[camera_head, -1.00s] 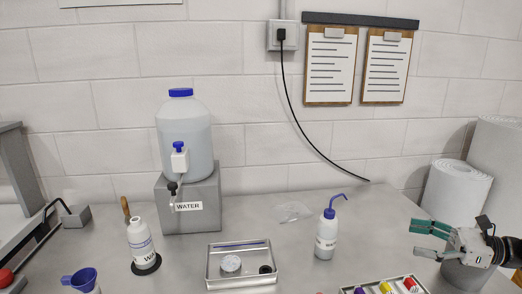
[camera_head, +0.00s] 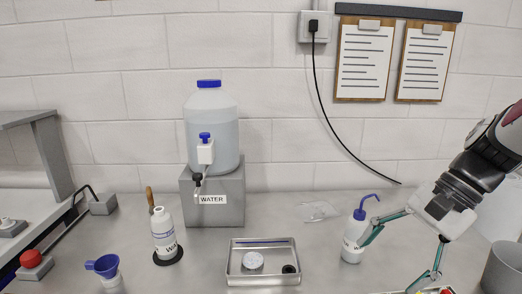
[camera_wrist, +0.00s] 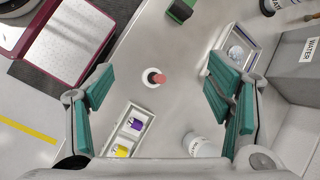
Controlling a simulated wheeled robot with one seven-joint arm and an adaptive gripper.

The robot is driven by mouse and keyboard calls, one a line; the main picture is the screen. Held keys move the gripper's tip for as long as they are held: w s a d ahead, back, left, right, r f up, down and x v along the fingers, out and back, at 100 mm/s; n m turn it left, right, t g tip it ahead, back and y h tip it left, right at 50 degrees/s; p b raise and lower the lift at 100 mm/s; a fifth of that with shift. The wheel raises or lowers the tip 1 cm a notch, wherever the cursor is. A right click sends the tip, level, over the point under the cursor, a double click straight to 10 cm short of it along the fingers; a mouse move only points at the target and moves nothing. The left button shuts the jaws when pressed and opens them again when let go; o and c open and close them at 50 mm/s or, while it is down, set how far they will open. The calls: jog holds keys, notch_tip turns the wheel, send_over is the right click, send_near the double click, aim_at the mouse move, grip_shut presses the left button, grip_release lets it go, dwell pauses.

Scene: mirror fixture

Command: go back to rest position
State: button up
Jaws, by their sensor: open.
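My gripper (camera_head: 402,254) is open and empty at the right of the head view. It tilts down and left above the bench. One finger overlaps the edge of the white wash bottle (camera_head: 354,240) with a blue spout in this view; I cannot tell if they touch. In the wrist view my gripper (camera_wrist: 160,88) has its green fingers wide apart, with nothing between them but bench seen beyond. A small red-topped item (camera_wrist: 155,77) stands on the bench below.
A water jug (camera_head: 211,125) stands on a grey block. A metal tray (camera_head: 262,275) lies at front centre. A rack (camera_wrist: 112,140) with purple and yellow caps shows in the wrist view. Clipboards (camera_head: 375,60) hang on the wall.

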jog(key=s+a+n+t+h+b, duration=0.2)
jog(key=s+n+t+h, duration=0.2)
jog(key=s+n, duration=0.6)
jog(key=shift+s+a+h, duration=0.2)
jog(key=shift+a+h, duration=0.15)
jog(key=shift+h, duration=0.85)
